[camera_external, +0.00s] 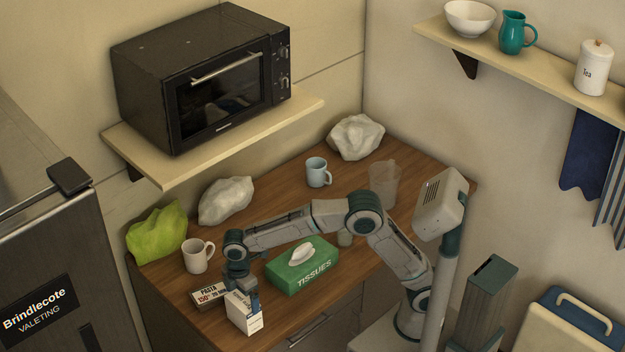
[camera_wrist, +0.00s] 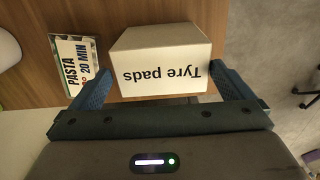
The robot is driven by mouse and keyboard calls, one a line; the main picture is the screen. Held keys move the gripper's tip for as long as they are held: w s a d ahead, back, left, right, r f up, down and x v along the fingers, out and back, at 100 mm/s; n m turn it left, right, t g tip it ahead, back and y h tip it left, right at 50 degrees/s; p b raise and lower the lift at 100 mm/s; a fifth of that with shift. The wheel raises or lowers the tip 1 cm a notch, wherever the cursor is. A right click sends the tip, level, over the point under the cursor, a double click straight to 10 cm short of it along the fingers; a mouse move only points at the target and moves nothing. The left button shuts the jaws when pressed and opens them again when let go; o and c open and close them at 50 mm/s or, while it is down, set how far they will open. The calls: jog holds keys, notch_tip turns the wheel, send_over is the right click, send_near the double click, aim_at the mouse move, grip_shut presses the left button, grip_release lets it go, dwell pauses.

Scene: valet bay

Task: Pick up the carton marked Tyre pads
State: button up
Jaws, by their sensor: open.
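The white carton marked Tyre pads (camera_wrist: 162,62) stands on the wooden counter in the wrist view, its lettering upside down there. It also shows in the external view (camera_external: 245,314) near the counter's front edge. My gripper (camera_wrist: 160,88) is open. Its two blue fingers reach toward the carton, one near each lower side in the wrist view. I cannot tell whether they touch it. In the external view my gripper (camera_external: 240,284) is directly over and behind the carton and hides part of it.
A pasta box (camera_wrist: 76,62) lies close beside the carton. A green tissue box (camera_external: 303,265) sits to the right, a white mug (camera_external: 196,257) behind. The counter edge is close, with floor (camera_wrist: 275,70) beyond. A shelf with a microwave (camera_external: 205,75) hangs above the back.

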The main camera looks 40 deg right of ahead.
notch_tip(320, 180, down, 5)
jog(key=shift+s+f+p, duration=0.1)
jog(key=shift+p, duration=0.4)
jog(key=c, duration=0.7)
